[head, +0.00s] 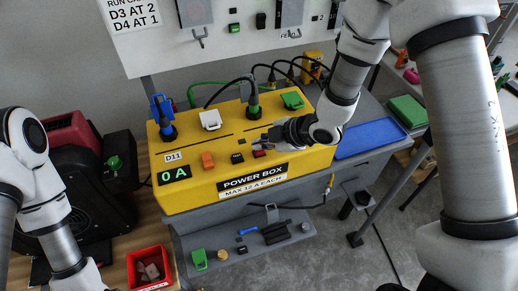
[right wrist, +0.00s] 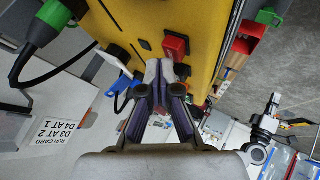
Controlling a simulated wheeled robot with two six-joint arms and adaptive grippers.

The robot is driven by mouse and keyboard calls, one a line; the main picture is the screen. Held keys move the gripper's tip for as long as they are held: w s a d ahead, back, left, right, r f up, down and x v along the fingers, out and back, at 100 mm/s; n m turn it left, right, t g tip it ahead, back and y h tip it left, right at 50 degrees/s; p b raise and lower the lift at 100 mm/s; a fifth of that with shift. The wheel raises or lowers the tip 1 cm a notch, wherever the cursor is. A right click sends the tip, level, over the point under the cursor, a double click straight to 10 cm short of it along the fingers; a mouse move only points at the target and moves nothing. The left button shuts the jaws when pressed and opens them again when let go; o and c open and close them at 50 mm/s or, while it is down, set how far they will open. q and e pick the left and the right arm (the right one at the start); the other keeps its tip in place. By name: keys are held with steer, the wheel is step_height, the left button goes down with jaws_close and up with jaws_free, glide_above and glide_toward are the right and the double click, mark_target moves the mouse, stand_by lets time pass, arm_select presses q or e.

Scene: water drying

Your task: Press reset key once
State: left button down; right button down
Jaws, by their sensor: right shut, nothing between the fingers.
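The yellow power box (head: 205,190) stands on a grey bench. On its top are a red key (head: 259,153), a small black key (head: 237,157) and an orange switch (head: 208,160). The lettering on the keys is too small to read, so I cannot tell which is the reset key. My right gripper (head: 262,141) is shut and empty over the box top, close to the red key. In the right wrist view, the shut fingertips (right wrist: 159,66) are beside the red key (right wrist: 176,46); contact is not clear. My left arm shows at the left; its gripper is out of view.
A blue clamp (head: 163,115), a white cover (head: 210,120), a green-black plug (head: 253,107) and a green cover (head: 292,101) line the box's back edge, with cables behind. A display (head: 174,175) reads 0 A. A red bin (head: 150,268) stands at lower left.

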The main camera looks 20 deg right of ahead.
mark_target(261, 151)
steer(key=shift+f+b, duration=0.35)
steer(key=shift+f, duration=0.1)
steer(key=shift+r, duration=0.15)
stand_by(0.4)
steer(key=shift+r+p, duration=0.7)
steer(key=shift+p, duration=0.05)
step_height(261, 151, up, 5)
steer(key=p, duration=0.4)
steer(key=shift+r, duration=0.1)
stand_by(0.5)
